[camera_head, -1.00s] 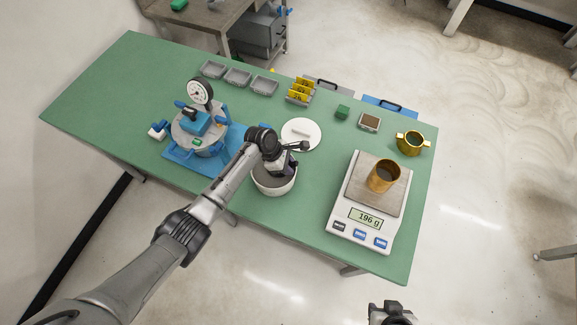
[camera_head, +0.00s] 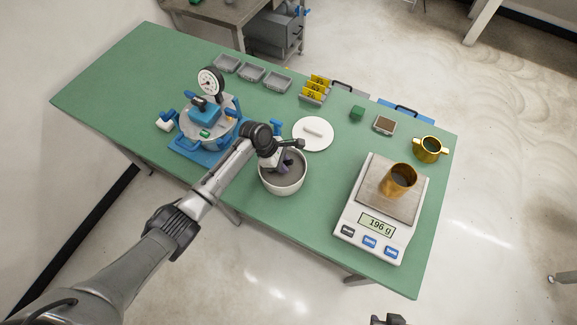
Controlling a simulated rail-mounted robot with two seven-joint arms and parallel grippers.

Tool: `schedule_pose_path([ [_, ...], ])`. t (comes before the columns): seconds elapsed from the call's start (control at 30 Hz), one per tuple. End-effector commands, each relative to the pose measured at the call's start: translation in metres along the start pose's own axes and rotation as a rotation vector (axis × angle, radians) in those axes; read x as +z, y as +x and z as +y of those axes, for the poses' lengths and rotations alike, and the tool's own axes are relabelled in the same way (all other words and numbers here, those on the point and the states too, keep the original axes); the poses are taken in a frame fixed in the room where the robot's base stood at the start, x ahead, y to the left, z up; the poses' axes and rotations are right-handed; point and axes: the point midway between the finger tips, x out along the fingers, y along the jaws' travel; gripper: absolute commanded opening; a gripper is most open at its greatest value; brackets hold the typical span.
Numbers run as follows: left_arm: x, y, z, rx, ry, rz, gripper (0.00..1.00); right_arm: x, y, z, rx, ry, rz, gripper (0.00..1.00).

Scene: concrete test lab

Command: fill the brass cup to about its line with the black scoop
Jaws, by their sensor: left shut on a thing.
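The brass cup (camera_head: 402,187) stands upright on the pan of the white scale (camera_head: 366,246), whose display reads 196 g. Its inside looks dark, and I cannot make out the line or the fill level. A white bowl (camera_head: 283,188) with grey contents stands on the table left of the scale. My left gripper (camera_head: 281,164) points down into the bowl, shut on the black scoop, which is mostly hidden by the gripper and the bowl. My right gripper (camera_head: 388,320) only just shows at the bottom edge, away from the table; its jaws cannot be made out.
A white lid (camera_head: 313,134) lies behind the bowl. A dial-gauge device (camera_head: 210,125) on a blue base stands left. The table's left is clear.

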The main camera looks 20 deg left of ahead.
Motion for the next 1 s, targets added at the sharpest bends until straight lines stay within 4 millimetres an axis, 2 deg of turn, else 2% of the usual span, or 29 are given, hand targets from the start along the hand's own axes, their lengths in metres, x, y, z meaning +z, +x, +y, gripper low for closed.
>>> schedule_pose_path([
  [0.03,0.007,-0.005,0.0,-0.001,0.002,0.01,0.0,-0.003,-0.009,0.001,0.0,0.0,-0.001,0.43],
  [0.2,0.01,-0.005,0.0,-0.002,0.001,0.048,0.0,-0.007,-0.021,0.001,-0.001,0.0,0.003,0.43],
  [0.6,0.021,-0.007,0.0,-0.002,0.002,0.145,0.0,-0.015,-0.047,-0.001,-0.006,0.008,0.004,0.43],
  [1.0,0.031,-0.018,0.0,-0.002,0.002,0.237,0.0,-0.023,-0.072,0.0,-0.008,0.009,0.003,0.43],
])
